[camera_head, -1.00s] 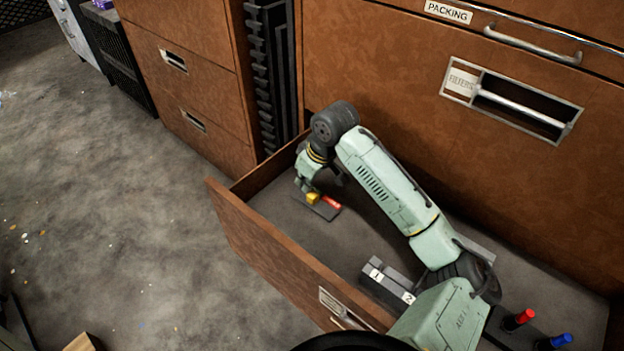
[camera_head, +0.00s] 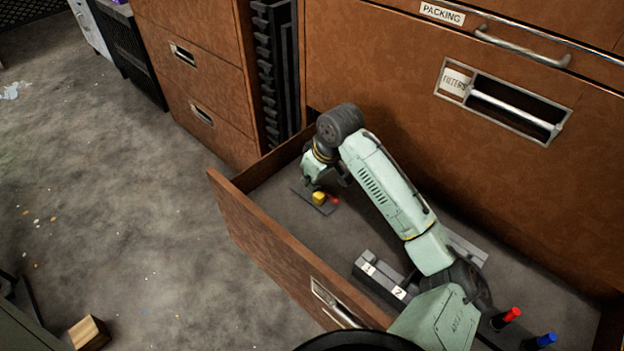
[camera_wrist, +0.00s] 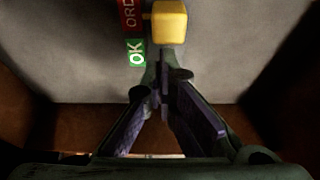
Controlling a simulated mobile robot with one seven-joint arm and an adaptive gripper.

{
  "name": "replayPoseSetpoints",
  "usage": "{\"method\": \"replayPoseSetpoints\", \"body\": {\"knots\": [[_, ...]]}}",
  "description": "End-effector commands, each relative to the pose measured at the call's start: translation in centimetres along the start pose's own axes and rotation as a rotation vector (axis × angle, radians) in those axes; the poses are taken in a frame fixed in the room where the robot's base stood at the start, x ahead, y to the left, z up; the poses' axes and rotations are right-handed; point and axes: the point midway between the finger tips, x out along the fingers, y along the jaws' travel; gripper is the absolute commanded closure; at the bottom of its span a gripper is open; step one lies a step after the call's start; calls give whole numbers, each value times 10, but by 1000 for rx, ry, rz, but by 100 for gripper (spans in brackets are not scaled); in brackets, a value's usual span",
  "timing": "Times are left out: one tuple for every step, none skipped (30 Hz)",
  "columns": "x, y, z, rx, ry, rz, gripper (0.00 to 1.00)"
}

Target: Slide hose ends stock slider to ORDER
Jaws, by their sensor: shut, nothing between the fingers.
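The slider's yellow knob (camera_head: 319,198) sits on a small dark plate on the floor of the open drawer. In the wrist view the yellow knob (camera_wrist: 169,22) is beside the red label reading "ORD" (camera_wrist: 130,14), whose rest is cut off by the frame. The green OK label (camera_wrist: 136,52) lies nearer to me. My gripper (camera_wrist: 163,78) is shut and empty, its tips just on the OK side of the knob. I cannot tell whether they touch it. In the head view only a bit of the red label (camera_head: 335,200) shows.
The drawer's front wall (camera_head: 270,250) stands close to the gripper. Grey blocks marked 1 and 2 (camera_head: 382,280), a red peg (camera_head: 512,315) and a blue peg (camera_head: 546,339) are also in the drawer. Closed cabinet drawers (camera_head: 420,110) rise behind.

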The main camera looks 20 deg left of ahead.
Motion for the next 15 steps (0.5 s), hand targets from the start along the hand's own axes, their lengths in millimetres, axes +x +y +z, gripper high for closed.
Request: {"method": "replayPoseSetpoints", "body": {"knots": [[0,-1,-7,-2,1,-2,100],[0,-2,-11,-2,1,-3,100],[1,-2,-16,-1,2,-3,100],[2,-2,-21,-2,3,-2,100],[4,-2,-25,0,3,-1,100],[-15,0,-25,3,6,2,100],[-22,0,-24,3,7,2,100],[-29,-1,-24,2,8,1,100],[-38,-1,-24,2,7,1,100],[-44,-1,-24,2,6,1,100],[-50,-1,-24,2,6,1,100],[-58,-1,-24,2,8,1,100],[-63,-1,-24,3,8,1,100],[-68,-1,-24,3,7,1,100],[-74,-1,-23,2,6,1,100]]}}
